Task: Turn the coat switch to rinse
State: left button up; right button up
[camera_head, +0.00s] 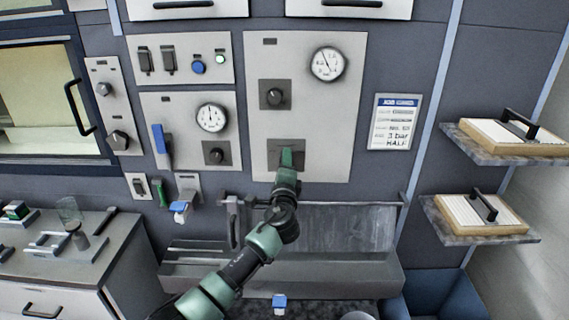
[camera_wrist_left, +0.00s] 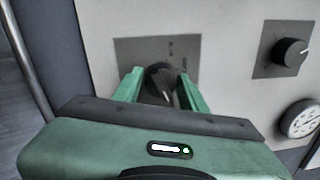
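A round black rotary switch (camera_wrist_left: 160,80) sits on a dark grey plate with small labels, which I cannot read. In the head view its plate (camera_head: 272,158) is low on a tall light grey panel (camera_head: 330,120), and my gripper hides most of the knob. My left gripper (camera_head: 287,158) reaches this plate. In the left wrist view its green fingers (camera_wrist_left: 162,90) stand open on both sides of the knob, with a visible gap at the right finger. Which label the pointer faces is unclear. My right gripper is not in view.
Above the switch are a second black knob (camera_head: 275,95) and a round gauge (camera_head: 328,63). A posted card (camera_head: 394,122) hangs to the right. A trough (camera_head: 290,278) with a rail lies below. Shelves (camera_head: 480,220) jut out at right. A counter (camera_head: 60,270) stands at left.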

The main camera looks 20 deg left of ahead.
pick_arm(q)
jog(key=shift+o, duration=1.1)
jog(key=shift+s, duration=0.15)
jog(key=b+v, duration=0.1)
jog(key=v, duration=0.6)
jog(key=shift+s, duration=0.3)
jog(key=shift+d+f, duration=0.1)
jog(key=shift+f, duration=0.1)
